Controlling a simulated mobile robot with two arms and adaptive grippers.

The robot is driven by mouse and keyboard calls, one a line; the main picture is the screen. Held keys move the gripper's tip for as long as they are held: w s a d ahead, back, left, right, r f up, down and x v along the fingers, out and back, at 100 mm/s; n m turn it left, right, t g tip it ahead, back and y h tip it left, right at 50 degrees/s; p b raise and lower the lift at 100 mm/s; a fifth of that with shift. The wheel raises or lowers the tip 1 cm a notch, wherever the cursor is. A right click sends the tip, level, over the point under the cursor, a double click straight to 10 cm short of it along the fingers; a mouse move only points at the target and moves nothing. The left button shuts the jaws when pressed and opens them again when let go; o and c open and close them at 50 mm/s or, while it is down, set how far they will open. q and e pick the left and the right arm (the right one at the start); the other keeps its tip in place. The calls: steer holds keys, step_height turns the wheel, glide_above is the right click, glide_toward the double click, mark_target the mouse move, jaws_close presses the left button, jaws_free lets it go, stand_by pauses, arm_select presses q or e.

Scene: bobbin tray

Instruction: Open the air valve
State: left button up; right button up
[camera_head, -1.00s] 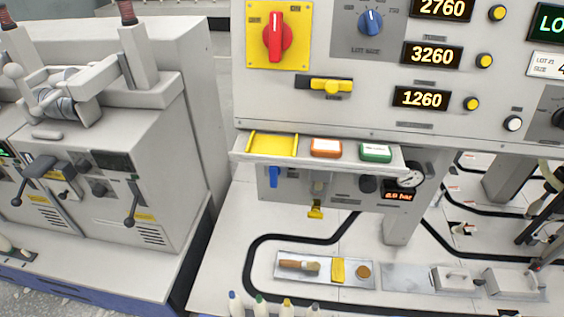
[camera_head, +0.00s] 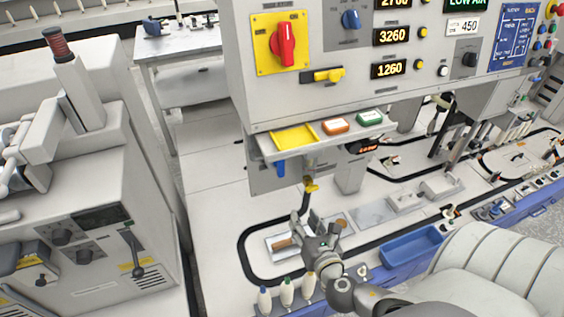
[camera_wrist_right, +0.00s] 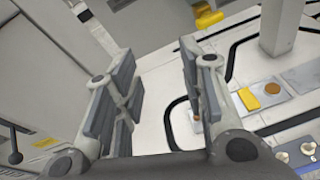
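A blue lever (camera_head: 281,168) hangs on the panel below the small shelf. A yellow handle (camera_head: 311,185) hangs right of it, under a fitting; it also appears at the top of the right wrist view (camera_wrist_right: 208,17). I cannot tell for sure which is the air valve. A small red-lit display (camera_head: 369,146) is right of them, partly cut by the shelf. My right gripper (camera_head: 318,221) is open and empty, below and apart from the yellow handle. Its spread fingers show in the right wrist view (camera_wrist_right: 160,75). My left gripper is out of view.
The shelf (camera_head: 262,148) with a yellow tray, orange and green buttons juts out above the levers. Bottles (camera_head: 286,292) stand at the front edge. A metal plate (camera_head: 272,240) with a wooden-handled tool lies under my gripper. A blue bin (camera_head: 412,247) is to the right.

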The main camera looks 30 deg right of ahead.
mark_target(282, 166)
step_height(282, 166, up, 12)
steer(key=a+f+n+t, duration=0.1)
steer(key=a+n+t, duration=0.1)
steer(key=n+t, duration=0.1)
steer(key=p+x, duration=0.1)
steer(key=x, duration=0.3)
steer(key=p+x, duration=0.1)
steer(key=x, duration=0.4)
steer(key=shift+a+r+p, duration=0.2)
steer(key=shift+r+p, duration=0.05)
steer(key=shift+p, duration=0.1)
steer(key=shift+x, duration=0.9)
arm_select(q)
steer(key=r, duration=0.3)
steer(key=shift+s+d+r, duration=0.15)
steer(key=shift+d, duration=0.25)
arm_select(e)
steer(key=shift+f, duration=0.1)
steer(key=shift+c, duration=0.5)
jaws_close()
